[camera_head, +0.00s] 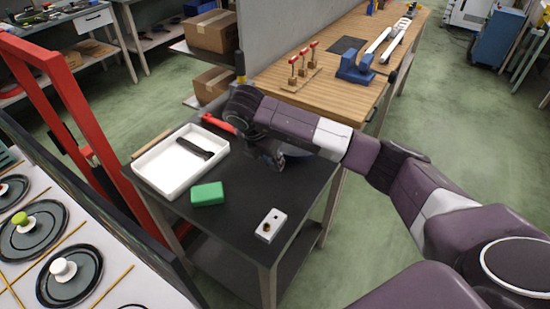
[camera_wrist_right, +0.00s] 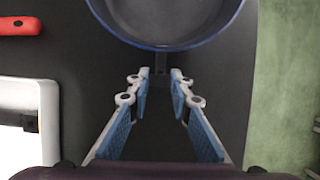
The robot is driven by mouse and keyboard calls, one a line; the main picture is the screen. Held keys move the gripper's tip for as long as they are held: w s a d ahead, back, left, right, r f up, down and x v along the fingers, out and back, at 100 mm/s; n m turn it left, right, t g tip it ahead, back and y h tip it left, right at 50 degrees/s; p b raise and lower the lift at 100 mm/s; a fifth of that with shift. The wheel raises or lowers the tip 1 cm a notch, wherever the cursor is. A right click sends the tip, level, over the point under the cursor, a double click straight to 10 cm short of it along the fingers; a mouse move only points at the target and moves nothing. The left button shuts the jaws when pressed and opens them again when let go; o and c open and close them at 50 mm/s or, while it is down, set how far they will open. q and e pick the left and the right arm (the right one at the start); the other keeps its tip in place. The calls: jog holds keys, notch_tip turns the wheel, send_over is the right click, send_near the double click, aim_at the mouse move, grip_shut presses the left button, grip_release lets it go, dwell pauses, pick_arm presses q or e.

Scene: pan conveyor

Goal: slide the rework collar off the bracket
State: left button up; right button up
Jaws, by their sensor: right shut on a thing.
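A pan with a blue rim (camera_wrist_right: 165,20) fills the top of the right wrist view, and a sliver of it (camera_head: 296,151) shows behind my arm in the head view. A short dark bracket (camera_wrist_right: 160,62) sticks out from its wall. My right gripper (camera_wrist_right: 160,80) is shut on a dark piece (camera_wrist_right: 159,118) in line with the bracket, seemingly the rework collar. It is hard to tell from the black tabletop. In the head view my right gripper (camera_head: 268,160) is low over the table, and my wrist hides most of the pan. My left gripper is not in view.
The black table (camera_head: 235,230) holds a white tray (camera_head: 165,183) with a black handle-like part (camera_head: 194,149), a green block (camera_head: 207,194), a white box (camera_head: 271,225) and a red-handled tool (camera_head: 216,123). A conveyor with pan lids (camera_head: 35,230) is at left, a wooden bench (camera_head: 345,95) behind.

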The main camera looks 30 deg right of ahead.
jog(key=shift+s+a, duration=0.3)
jog(key=shift+a, duration=0.2)
jog(key=shift+s+a, duration=0.25)
jog(key=shift+a, duration=0.25)
notch_tip(320, 180, up, 8)
jog(key=p, duration=0.4)
jog(key=shift+f, duration=0.25)
